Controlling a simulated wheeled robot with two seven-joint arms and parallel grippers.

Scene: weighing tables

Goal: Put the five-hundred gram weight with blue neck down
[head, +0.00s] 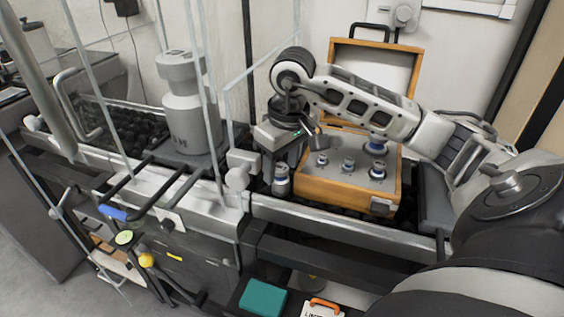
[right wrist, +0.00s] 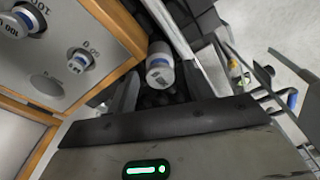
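A silver weight (head: 281,182) with a bluish neck stands upright on the dark roller surface, just left of the wooden weight box (head: 345,193). It also shows in the right wrist view (right wrist: 160,69), where its marking is too small to read. My right gripper (head: 284,158) is above this weight, pointing down. In the right wrist view its fingers (right wrist: 158,90) are spread on either side of the weight, with a gap visible. My left gripper is not in view.
A large grey weight (head: 190,120) stands on the left rollers behind thin upright posts. A metal rail (head: 340,228) runs along the front edge.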

